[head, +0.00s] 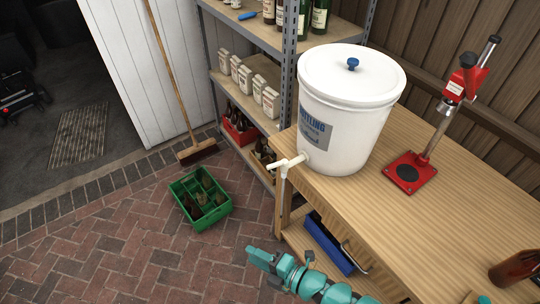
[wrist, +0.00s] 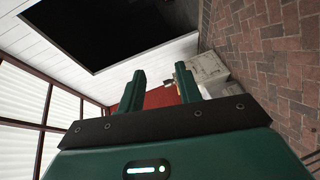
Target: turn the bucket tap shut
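The white bucket (head: 345,125) stands upright on the wooden bench with its lid on, a blue knob on top and a blue label on its side. Its white tap (head: 288,164) sticks out low on the left, past the bench edge, with a thin tube pointing down. I cannot tell how far the tap's handle is turned. My teal gripper (head: 262,260) is in front of the bench, below and nearer than the tap, pointing left and clear of it. In the wrist view its two fingers (wrist: 160,75) are apart with nothing between them. The tap does not show there.
A red bench capper (head: 408,172) stands on the bench (head: 440,225), with a brown bottle (head: 515,268) at its near right. A blue crate (head: 335,243) sits under the bench. A green crate (head: 192,222) of bottles and a broom (head: 197,151) are on the brick floor. Shelving (head: 287,75) stands behind.

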